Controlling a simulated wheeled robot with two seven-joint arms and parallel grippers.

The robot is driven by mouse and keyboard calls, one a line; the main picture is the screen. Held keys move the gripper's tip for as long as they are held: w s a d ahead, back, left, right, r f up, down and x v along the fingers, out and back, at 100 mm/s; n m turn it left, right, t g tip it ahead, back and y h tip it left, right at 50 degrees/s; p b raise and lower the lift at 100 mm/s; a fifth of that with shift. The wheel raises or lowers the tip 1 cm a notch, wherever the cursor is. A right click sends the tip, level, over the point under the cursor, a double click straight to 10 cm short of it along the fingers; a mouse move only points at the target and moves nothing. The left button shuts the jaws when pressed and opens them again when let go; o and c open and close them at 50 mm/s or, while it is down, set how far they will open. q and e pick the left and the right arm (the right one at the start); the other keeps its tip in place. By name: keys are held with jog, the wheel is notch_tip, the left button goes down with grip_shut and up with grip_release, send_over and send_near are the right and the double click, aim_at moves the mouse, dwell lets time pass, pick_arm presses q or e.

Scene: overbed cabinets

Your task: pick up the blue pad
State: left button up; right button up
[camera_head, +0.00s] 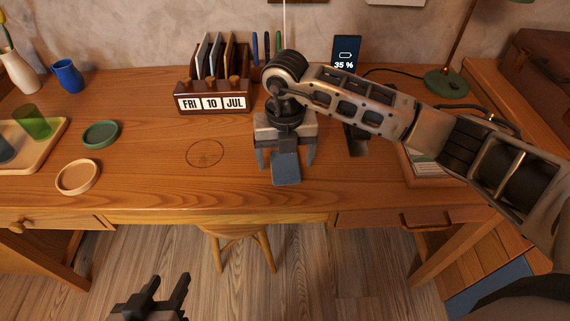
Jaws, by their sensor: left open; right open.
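The blue pad (286,168) lies on the wooden desk near its front edge. My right gripper (286,160) points down over the pad, with one finger on each side of it. Its fingers are open, and its body hides the back part of the pad. I cannot tell whether the fingers touch the desk. My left gripper (166,288) is low in the picture, in front of the desk, open and empty.
A calendar organizer (212,95) stands at the back. A wooden tray (52,137), green coaster (101,134) and tan round dish (78,177) are at the left. A phone stand (346,52) and lamp base (446,84) are behind my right arm. A stool (237,233) is below.

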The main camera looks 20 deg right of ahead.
jog(key=shift+f, duration=0.65)
jog(key=c, duration=1.1)
jog(key=shift+o, duration=0.2)
jog(key=shift+r, duration=0.15)
jog(key=shift+r, duration=0.3)
notch_tip(320, 180, up, 2)
jog(key=shift+r, duration=0.15)
jog(key=s+a+r, duration=0.4)
jog(key=s+r, duration=0.6)
jog(key=s, duration=0.3)
jog(key=shift+s, duration=0.25)
